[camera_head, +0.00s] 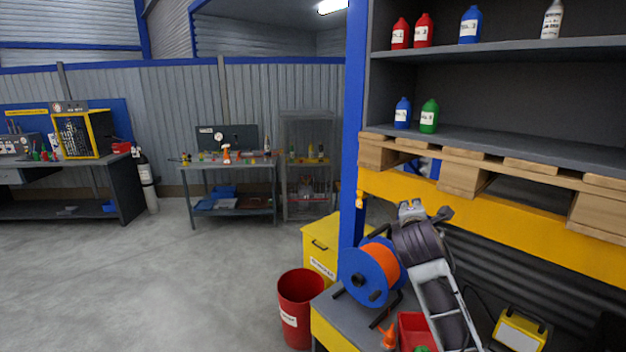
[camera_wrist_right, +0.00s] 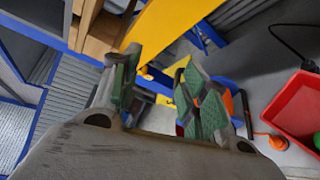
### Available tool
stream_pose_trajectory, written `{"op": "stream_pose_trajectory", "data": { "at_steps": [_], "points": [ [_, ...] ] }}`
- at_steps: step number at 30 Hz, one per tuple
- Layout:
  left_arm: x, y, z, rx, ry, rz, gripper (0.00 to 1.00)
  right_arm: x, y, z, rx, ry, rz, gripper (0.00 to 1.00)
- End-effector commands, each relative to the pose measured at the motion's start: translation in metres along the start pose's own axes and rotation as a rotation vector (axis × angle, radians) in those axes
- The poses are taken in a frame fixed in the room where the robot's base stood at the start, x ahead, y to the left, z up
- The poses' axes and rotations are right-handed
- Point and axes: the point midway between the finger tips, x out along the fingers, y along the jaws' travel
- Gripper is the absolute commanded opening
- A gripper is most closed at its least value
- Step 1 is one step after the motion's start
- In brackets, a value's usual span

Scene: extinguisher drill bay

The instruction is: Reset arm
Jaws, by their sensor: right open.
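My right gripper (camera_head: 425,210) is raised above the low grey bench at the right, in front of the yellow shelf beam. In the right wrist view its two green-padded fingers (camera_wrist_right: 164,88) stand apart, with nothing held between them. My right arm hides part of the bench behind it. My left gripper and arm are out of view.
A blue reel with orange cable (camera_head: 368,272) stands close left of my right arm. A red tray (camera_wrist_right: 297,108) lies on the bench. The yellow beam (camera_head: 480,213) and pallet (camera_head: 465,176) are close by. A red bin (camera_head: 299,308) stands left; floor further left is clear.

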Motion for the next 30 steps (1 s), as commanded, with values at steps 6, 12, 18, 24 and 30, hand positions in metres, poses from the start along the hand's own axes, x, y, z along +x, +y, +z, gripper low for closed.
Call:
{"op": "stream_pose_trajectory", "data": {
  "at_steps": [6,12,18,24,30],
  "points": [
    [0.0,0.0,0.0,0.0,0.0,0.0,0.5,-0.007,-0.063,-0.018,0.154,0.054,-0.11,0.45],
    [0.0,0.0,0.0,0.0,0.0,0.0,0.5,-0.019,-0.117,-0.033,0.298,0.088,-0.216,0.45],
    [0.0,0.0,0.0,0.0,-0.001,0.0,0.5,-0.036,-0.168,-0.044,0.442,0.103,-0.326,0.45],
    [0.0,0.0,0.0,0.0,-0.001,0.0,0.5,-0.057,-0.218,-0.054,0.581,0.101,-0.44,0.45],
    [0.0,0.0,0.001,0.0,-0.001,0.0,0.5,-0.082,-0.265,-0.061,0.72,0.081,-0.558,0.45]
  ]
}}
